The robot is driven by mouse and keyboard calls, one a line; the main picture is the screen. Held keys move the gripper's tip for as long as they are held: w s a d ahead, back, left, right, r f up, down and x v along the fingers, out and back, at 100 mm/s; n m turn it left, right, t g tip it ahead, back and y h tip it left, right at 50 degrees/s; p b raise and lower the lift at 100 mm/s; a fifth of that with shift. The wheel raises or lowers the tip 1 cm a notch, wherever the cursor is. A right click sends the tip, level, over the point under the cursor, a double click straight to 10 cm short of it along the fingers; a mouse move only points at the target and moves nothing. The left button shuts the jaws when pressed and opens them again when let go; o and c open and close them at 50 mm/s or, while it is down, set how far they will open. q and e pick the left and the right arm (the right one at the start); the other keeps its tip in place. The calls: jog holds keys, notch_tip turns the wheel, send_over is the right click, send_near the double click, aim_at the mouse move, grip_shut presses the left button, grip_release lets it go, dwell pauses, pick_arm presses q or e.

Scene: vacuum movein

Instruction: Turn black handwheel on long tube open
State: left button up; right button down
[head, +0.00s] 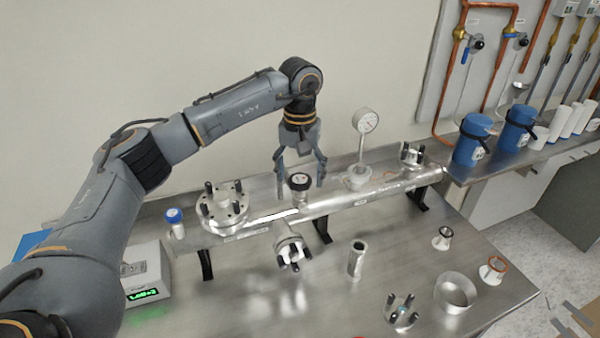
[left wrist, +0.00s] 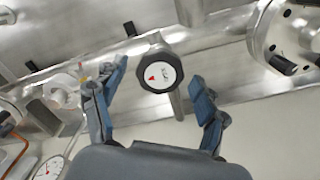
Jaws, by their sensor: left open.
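The black handwheel (head: 299,181) sits on top of the long silver tube (head: 345,199), which lies across the bench on black supports. In the left wrist view the handwheel (left wrist: 159,73) shows a white face with a red arrow mark. My left gripper (head: 301,180) is open and points down just above and around the handwheel. In the left wrist view the fingers (left wrist: 155,90) stand apart on either side of the handwheel, with gaps to both sides; I see no contact. My right gripper is not in view.
A flange with black pins (head: 222,207) is on the tube left of the handwheel, and a round gauge (head: 366,121) stands to its right. A grey box with a green display (head: 146,274) is at the left. Loose metal parts, including a ring (head: 455,293), lie on the front bench.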

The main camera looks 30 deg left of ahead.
pick_arm(q)
jog(key=c, duration=0.9)
jog(key=shift+c, duration=1.2)
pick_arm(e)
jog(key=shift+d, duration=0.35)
